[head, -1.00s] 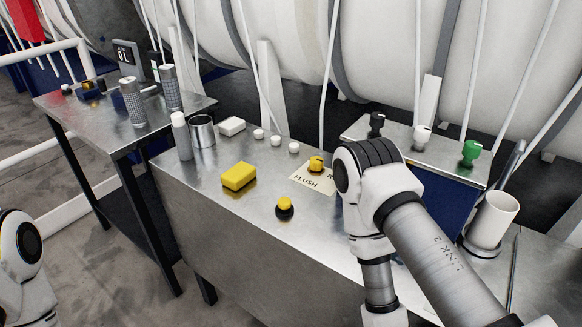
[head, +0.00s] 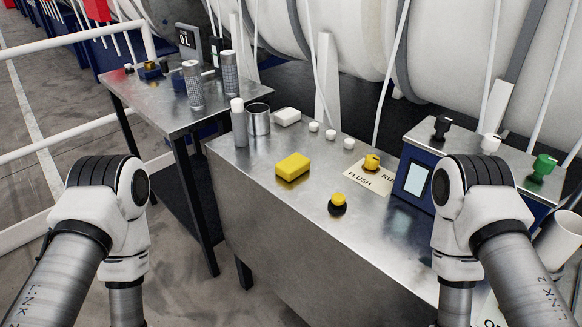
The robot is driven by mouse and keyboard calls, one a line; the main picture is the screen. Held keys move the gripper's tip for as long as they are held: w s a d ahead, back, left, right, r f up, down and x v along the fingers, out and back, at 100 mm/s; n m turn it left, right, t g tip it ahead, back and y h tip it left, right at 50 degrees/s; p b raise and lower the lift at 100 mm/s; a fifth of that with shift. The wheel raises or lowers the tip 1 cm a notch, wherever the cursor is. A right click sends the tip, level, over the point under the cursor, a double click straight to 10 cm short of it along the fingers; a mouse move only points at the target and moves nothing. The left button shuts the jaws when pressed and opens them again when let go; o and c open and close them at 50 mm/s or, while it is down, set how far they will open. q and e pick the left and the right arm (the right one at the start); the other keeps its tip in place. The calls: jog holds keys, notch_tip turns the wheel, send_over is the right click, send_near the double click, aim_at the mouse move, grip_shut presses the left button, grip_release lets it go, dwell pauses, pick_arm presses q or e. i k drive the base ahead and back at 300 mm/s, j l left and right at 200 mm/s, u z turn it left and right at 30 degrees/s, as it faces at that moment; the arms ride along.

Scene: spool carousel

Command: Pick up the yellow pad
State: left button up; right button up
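The yellow pad (head: 293,166) is a small rounded block lying flat on the metal bench top (head: 262,185), left of the middle. Nothing touches it. My two arms come in from the lower left and lower right of the head view, and only their upper links and joints show. Both grippers are out of the picture, so I cannot see their fingers. No gripper is near the pad in view.
Behind the pad stand a white-capped bottle (head: 238,124), a metal cup (head: 258,119), a white block (head: 287,117) and white knobs (head: 330,134). A yellow push button (head: 338,203) and a yellow selector knob (head: 371,161) sit to its right. Bare metal surrounds the pad.

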aim_at(295, 166)
jog(key=i+j, duration=0.15)
jog(key=j, duration=0.25)
jog(key=i+j+u, duration=0.1)
jog(key=j, duration=0.3)
jog(key=i+j, duration=0.2)
jog(key=j, duration=0.2)
jog(key=i+j, duration=0.15)
jog(key=j, duration=0.25)
jog(key=u, duration=0.05)
